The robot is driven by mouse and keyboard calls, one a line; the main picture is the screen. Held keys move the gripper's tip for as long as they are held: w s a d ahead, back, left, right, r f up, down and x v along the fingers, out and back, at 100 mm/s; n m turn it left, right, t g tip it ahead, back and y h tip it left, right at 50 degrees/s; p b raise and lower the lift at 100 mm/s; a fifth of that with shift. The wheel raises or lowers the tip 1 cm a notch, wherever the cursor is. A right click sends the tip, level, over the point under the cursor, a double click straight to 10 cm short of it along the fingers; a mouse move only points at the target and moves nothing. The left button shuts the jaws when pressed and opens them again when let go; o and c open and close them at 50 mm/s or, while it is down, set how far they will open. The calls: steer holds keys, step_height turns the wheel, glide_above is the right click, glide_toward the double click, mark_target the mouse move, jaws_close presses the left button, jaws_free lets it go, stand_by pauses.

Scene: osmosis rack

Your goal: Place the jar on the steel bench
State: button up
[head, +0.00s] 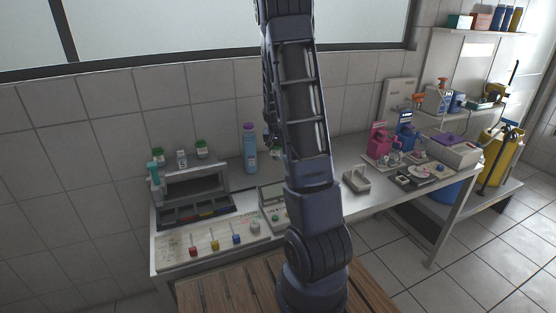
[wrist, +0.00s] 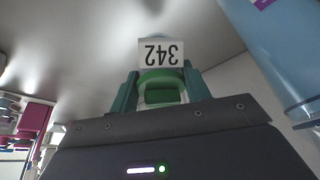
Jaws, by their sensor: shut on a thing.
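The jar (wrist: 161,54) has a green lid and a white label reading 342, which appears upside down in the wrist view. My gripper (wrist: 159,83) has its teal fingers closed on either side of the jar near the lid. In the head view my arm reaches over the steel bench (head: 385,192) and hides most of the gripper and jar; a bit of green (head: 276,151) shows beside the arm. The grey bench surface (wrist: 80,50) lies behind the jar in the wrist view. I cannot tell whether the jar touches it.
A tall blue bottle with a purple cap (head: 250,150) stands close left of the arm. A grey device (head: 357,180) and pink jug (head: 379,139) are to the right. Some bench around the grey device is clear.

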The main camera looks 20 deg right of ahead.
mark_target(277, 158)
steer(key=shift+f, duration=3)
steer(key=o, duration=1)
steer(key=shift+f, duration=0.1)
steer(key=v, duration=1)
steer(key=shift+a+r, duration=0.1)
steer(key=shift+r, duration=0.15)
steer(key=s+a+r+n+y, duration=0.1)
steer(key=s+a+r, duration=0.3)
steer(key=s+r, duration=0.4)
steer(key=s+a+r+n+y, duration=0.1)
steer(key=s+a+r+n, duration=0.15)
steer(key=s+r, duration=0.5)
steer(key=s+a+r+n, duration=0.1)
steer(key=s+a+r, duration=0.1)
steer(key=s, duration=0.6)
steer(key=s+a+r+n, duration=0.1)
steer(key=s+a, duration=0.3)
steer(key=s, duration=0.5)
steer(key=shift+s+r+t, duration=0.35)
steer(key=shift+r+t, duration=0.05)
steer(key=shift+r, duration=0.4)
